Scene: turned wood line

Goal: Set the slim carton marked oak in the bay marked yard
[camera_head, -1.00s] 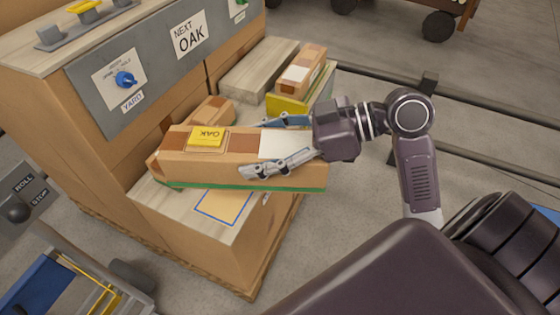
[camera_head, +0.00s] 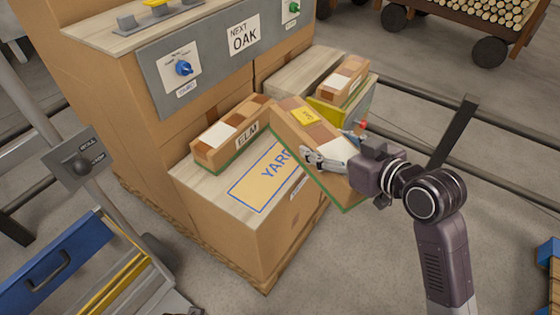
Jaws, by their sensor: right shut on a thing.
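The slim oak carton (camera_head: 287,118) is brown with a yellow label on top and a green lower edge. My right gripper (camera_head: 334,149) is shut across it, near its white patch. The carton is held slantwise, with its far left end near the elm carton (camera_head: 207,154) and its near end out past the box's right side. The bay marked yard (camera_head: 252,187) is a blue outline on the pale box top. The held carton hides the right end of its lettering. My left gripper is not in view.
The elm carton lies along the back of the yard box (camera_head: 235,229), behind the outline. A grey panel (camera_head: 215,58) with knobs and a "next oak" sign stands behind. Another carton (camera_head: 343,80) lies at the right, by a yellow-fronted box. A blue cart (camera_head: 50,265) is at lower left.

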